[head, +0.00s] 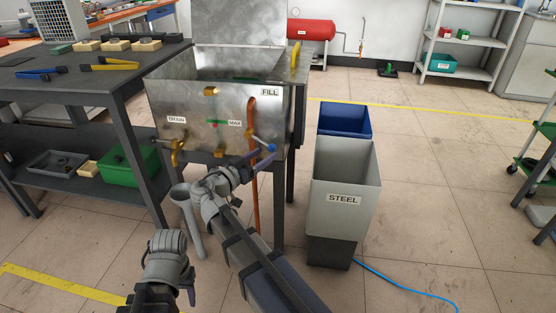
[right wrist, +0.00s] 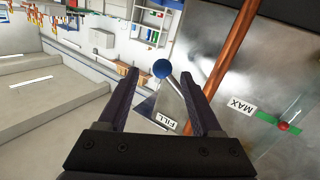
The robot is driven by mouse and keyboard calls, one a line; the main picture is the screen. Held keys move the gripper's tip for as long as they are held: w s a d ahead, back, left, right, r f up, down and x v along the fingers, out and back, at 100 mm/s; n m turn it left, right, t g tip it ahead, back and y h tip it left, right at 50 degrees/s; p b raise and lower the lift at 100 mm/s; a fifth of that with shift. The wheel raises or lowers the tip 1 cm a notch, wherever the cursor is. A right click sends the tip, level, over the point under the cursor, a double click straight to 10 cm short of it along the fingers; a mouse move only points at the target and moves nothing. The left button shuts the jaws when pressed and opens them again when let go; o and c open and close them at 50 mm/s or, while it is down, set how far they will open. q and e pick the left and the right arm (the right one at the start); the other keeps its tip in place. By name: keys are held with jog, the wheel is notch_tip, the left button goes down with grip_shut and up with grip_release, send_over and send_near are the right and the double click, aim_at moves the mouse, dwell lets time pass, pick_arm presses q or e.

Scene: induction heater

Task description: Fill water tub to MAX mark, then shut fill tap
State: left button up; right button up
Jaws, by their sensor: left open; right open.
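The grey metal water tub (head: 185,100) stands by the bench, with FILL, DRAIN and MAX labels. A red bead (head: 215,125) in its gauge sits at about the green mark beside MAX; the right wrist view also shows the red bead (right wrist: 283,126) against the green strip. The fill tap's blue knob (head: 271,147) ends a metal lever slanted to the copper pipe (right wrist: 233,50). My right gripper (head: 262,156) is open, with the blue knob (right wrist: 161,68) between or just beyond its fingertips; contact is unclear. My left gripper (head: 188,283) is open and empty, low at left. The water surface is unclear.
The brass drain tap (head: 177,150) sits low on the tub's left. A grey STEEL bin (head: 344,175) and a blue bin (head: 345,119) stand right of the tub. A dark bench (head: 75,77) with tools is at left. Open floor lies at right, crossed by a blue hose (head: 410,290).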

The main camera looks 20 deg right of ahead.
jog(key=shift+w, duration=0.2)
jog(key=shift+d, duration=0.1)
jog(key=shift+x, duration=3.85)
jog(key=shift+r, duration=0.1)
jog(key=shift+c, duration=0.2)
grip_shut()
